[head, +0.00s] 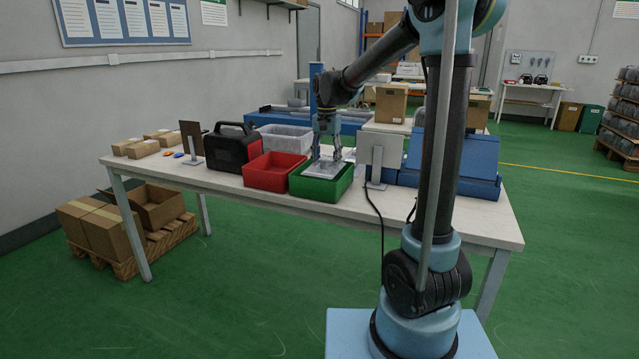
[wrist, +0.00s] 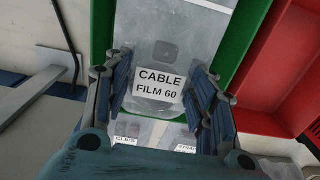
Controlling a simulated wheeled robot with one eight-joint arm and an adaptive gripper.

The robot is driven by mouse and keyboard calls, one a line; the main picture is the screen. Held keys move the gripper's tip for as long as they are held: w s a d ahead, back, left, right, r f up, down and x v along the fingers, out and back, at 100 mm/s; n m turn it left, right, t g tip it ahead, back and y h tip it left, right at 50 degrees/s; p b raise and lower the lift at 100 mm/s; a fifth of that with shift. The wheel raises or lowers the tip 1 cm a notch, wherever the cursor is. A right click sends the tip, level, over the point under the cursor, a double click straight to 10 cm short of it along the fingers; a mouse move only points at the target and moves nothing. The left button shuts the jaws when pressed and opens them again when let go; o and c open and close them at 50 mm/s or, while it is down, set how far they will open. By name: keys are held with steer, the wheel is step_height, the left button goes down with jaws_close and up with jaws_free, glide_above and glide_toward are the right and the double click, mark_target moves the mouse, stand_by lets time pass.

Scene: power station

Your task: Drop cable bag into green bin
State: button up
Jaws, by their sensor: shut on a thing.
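The cable bag (wrist: 165,50) is clear plastic with a white label reading "CABLE FILM 60" in the wrist view. In the head view the pale bag (head: 322,169) is at the mouth of the green bin (head: 322,190), within its rim. My gripper (head: 326,154) is above the bin, pointing down, and is shut on the bag. In the wrist view its fingers (wrist: 162,85) stand on either side of the label. The green bin's wall (wrist: 241,45) runs along the right of the bag there. Whether the bag touches the bin floor is hidden.
A red bin (head: 268,181) stands left of the green bin, with a black and red case (head: 229,150) beyond it. A clear container (head: 284,138) is behind. An upright grey plate (head: 378,152) and blue case (head: 470,170) are close on the right.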

steer(key=o, duration=1.2)
step_height(320, 180, up, 12)
steer(key=shift+f, duration=0.1)
